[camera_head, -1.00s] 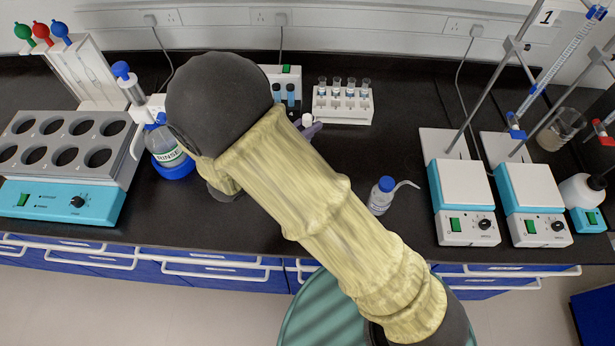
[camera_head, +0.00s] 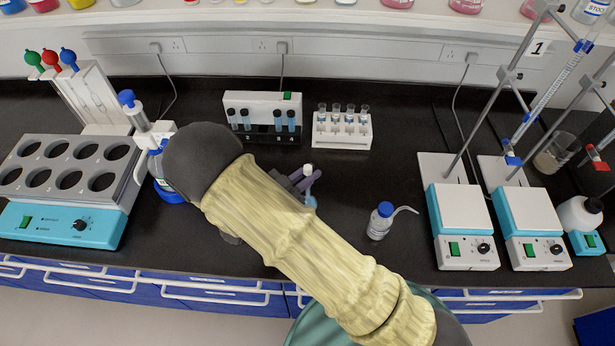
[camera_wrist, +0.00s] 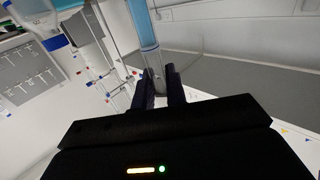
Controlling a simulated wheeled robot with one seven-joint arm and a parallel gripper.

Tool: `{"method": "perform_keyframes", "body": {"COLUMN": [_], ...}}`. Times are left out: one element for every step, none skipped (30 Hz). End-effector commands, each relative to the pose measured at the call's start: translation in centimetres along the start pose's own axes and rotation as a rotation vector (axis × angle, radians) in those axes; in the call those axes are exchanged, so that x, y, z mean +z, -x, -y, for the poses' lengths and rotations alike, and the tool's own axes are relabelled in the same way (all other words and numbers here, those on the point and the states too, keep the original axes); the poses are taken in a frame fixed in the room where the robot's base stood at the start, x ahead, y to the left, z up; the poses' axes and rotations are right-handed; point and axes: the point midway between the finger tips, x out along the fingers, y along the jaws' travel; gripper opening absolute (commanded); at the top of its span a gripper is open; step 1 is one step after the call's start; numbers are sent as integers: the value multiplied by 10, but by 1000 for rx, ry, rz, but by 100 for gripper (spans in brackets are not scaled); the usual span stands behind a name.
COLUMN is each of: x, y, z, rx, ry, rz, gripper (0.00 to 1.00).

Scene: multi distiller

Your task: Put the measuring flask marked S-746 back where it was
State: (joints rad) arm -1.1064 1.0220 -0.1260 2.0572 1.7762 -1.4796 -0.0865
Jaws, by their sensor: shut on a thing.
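My gripper (camera_head: 303,184) is in the middle of the bench in the head view, partly hidden by my arm. It is shut on a slim clear glass vessel with a white stopper (camera_head: 308,170) and some blue showing below the fingers (camera_head: 311,201). In the wrist view the two dark fingers (camera_wrist: 160,88) close on this glass, and a column of blue liquid (camera_wrist: 146,32) shows beyond them. No marking on it can be read, so I cannot tell if it is S-746.
A white rack (camera_head: 342,134) with several small labelled vessels stands behind my gripper. Left of it is a white unit (camera_head: 262,99) with several dark-capped blue tubes. A wash bottle (camera_head: 380,222) stands right of my gripper, and stirrer plates (camera_head: 462,212) further right. Bare black bench lies between.

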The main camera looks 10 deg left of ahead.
Motion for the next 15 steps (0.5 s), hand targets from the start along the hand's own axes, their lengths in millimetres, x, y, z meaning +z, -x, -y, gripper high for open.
{"method": "perform_keyframes", "body": {"x": [6,9,13,15,16,18,18,18,18,18,18,18,18,19,20], "y": [0,0,0,0,1,1,1,1,1,0,0,0,0,-1,-1], "z": [0,0,0,0,0,0,1,1,1,0,0,0,0,0,0], "rx": [-1,-1,-1,-1,-2,-2,-3,-3,-2,-1,-1,0,1,1,2], "ry": [3,2,2,1,0,-1,-1,-2,-2,-2,-2,-2,-1,-1,-1], "rz": [-1,-1,-1,-1,0,0,0,0,0,0,0,0,0,0,0], "gripper": [0,0,0,0,0,0,0,0,0,0,0,0,0,0,0]}}
